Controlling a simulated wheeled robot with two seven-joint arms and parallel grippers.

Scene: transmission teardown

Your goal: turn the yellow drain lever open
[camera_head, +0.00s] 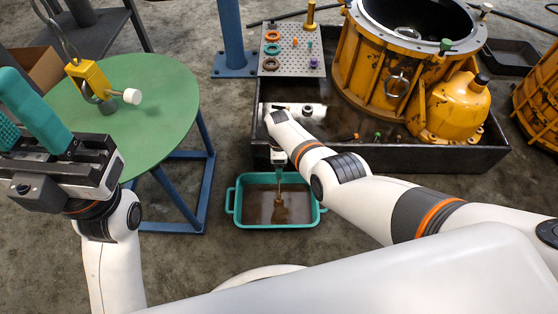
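I cannot make out the yellow drain lever; my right arm covers the area above the drain pan. A small dark and teal piece (279,163) shows below my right wrist, at the front wall of the black tray. I cannot tell whether it is part of the drain or of my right gripper. A thin amber streak like oil runs down from it into the teal pan (236,217), which holds brown liquid. My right gripper's fingers cannot be clearly told apart. My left gripper (18,112), with teal fingers spread apart, is empty beside the green round table.
The green table (165,100) carries a yellow block (90,78) with a hook. The black tray (455,160) holds the yellow transmission housing (360,65). A perforated board (291,66) with small parts stands behind. Blue table legs stand left of the pan.

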